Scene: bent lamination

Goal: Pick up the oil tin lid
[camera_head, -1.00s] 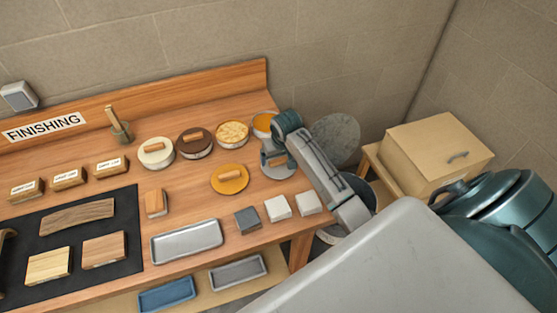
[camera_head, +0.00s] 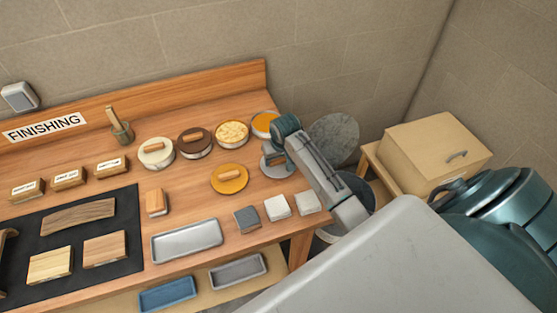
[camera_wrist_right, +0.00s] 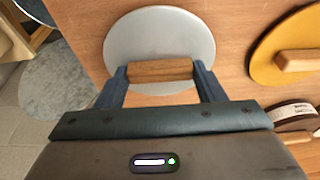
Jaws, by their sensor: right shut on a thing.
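A round grey lid (camera_head: 275,170) with a wooden bar handle is at the right end of the bench, partly hidden by my right gripper (camera_head: 273,157). In the right wrist view the lid (camera_wrist_right: 160,35) shows as a pale grey disc, and my right gripper (camera_wrist_right: 160,72) has one finger at each end of its wooden handle, shut on it. I cannot tell whether the lid still touches the bench. An open tin with orange contents (camera_head: 263,122) stands just behind. My left gripper is not in view.
A yellow lid (camera_head: 229,180) lies left of the gripper. Tins with brown (camera_head: 194,140) and cream (camera_head: 155,152) lids and one with yellowish contents (camera_head: 232,133) stand in the back row. Small blocks (camera_head: 277,208) and a metal tray (camera_head: 187,240) lie in front.

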